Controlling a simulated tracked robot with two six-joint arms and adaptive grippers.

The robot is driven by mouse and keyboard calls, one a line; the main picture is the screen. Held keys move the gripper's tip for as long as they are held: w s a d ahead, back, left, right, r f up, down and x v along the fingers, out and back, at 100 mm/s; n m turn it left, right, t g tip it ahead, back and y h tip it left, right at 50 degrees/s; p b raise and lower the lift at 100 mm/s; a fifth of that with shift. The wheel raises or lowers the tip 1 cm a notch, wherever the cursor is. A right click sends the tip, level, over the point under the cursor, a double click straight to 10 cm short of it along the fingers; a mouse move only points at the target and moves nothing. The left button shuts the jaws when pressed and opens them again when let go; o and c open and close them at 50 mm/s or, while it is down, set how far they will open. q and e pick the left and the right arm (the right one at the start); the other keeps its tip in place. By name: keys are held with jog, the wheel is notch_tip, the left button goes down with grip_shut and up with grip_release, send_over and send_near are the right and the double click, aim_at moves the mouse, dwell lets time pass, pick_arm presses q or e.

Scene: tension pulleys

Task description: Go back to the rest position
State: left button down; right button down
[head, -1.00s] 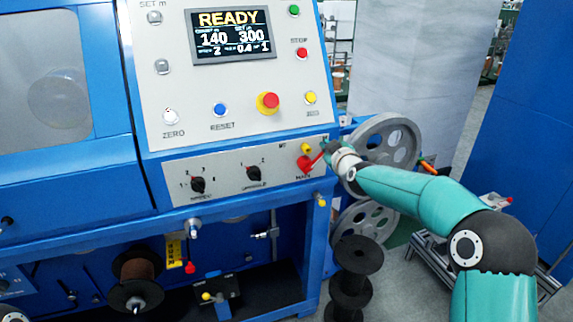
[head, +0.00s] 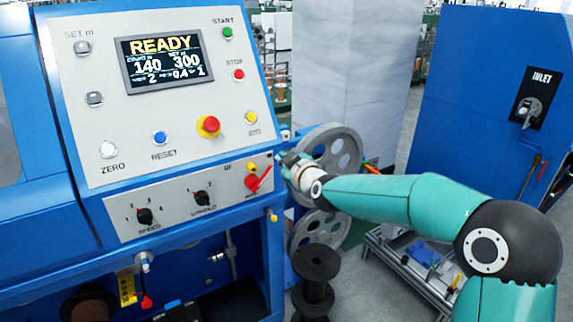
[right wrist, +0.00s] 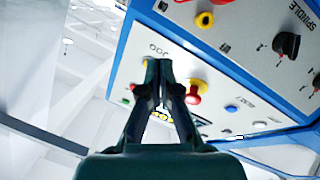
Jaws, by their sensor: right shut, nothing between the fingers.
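My right gripper (head: 284,160) is at the right edge of the blue machine's control panel, in front of a grey spoked pulley wheel (head: 345,148). It is close to the red rotary switch (head: 252,182) but appears apart from it. In the right wrist view my right gripper (right wrist: 158,75) has its fingers together with nothing between them. The panel with its yellow and red buttons lies beyond the fingers. My left gripper is out of view.
The control panel's display (head: 166,62) reads READY. A black spool stack (head: 315,275) stands below the gripper. A blue cabinet (head: 475,90) stands at the right. A low metal-framed cart (head: 410,265) is on the floor beneath my right arm.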

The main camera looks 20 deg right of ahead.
jog(key=shift+v, duration=0.85)
jog(key=s+a+f+g+y+p, duration=0.1)
jog(key=s+a+f+g, duration=0.15)
jog(key=f, duration=0.75)
jog(key=s+a+f+g, duration=0.2)
jog(key=s+f, duration=0.1)
jog(key=f, duration=0.7)
jog(key=s+a+f+g+y+p, duration=0.1)
jog(key=s+a+f+g, duration=0.2)
jog(key=f, duration=0.6)
jog(key=s+a+f+m+g, duration=0.2)
jog(key=s+f, duration=0.3)
jog(key=s, duration=0.4)
jog(key=s+a+f+m+g+y, duration=0.1)
jog(key=s+a+f+m+g, duration=0.2)
jog(key=s, duration=0.7)
jog(key=s+a+f+m+g+y+p, duration=0.1)
jog(key=s+a+f+m+g, duration=0.1)
jog(key=s+f, duration=0.4)
jog(key=s+a+m, duration=0.1)
jog(key=s+a, duration=0.1)
jog(key=s, duration=0.1)
jog(key=shift+s+f, duration=0.2)
jog(key=shift+f, duration=0.15)
